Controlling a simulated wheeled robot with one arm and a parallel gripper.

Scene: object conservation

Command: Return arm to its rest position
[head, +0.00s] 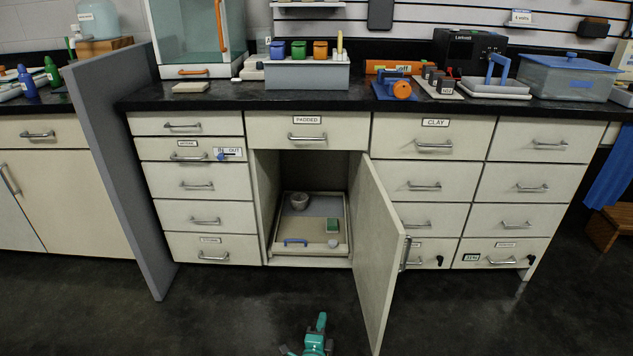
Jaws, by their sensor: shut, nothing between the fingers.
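My gripper (321,318) shows as a small teal shape at the bottom centre of the head view, low over the dark floor. It is shut and holds nothing that I can see. It is in front of the open cabinet and to the left of the open cabinet door (378,250), apart from both. The rest of my arm is cut off by the bottom edge.
The black countertop (230,102) carries several items. The floor (130,310) at left is clear.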

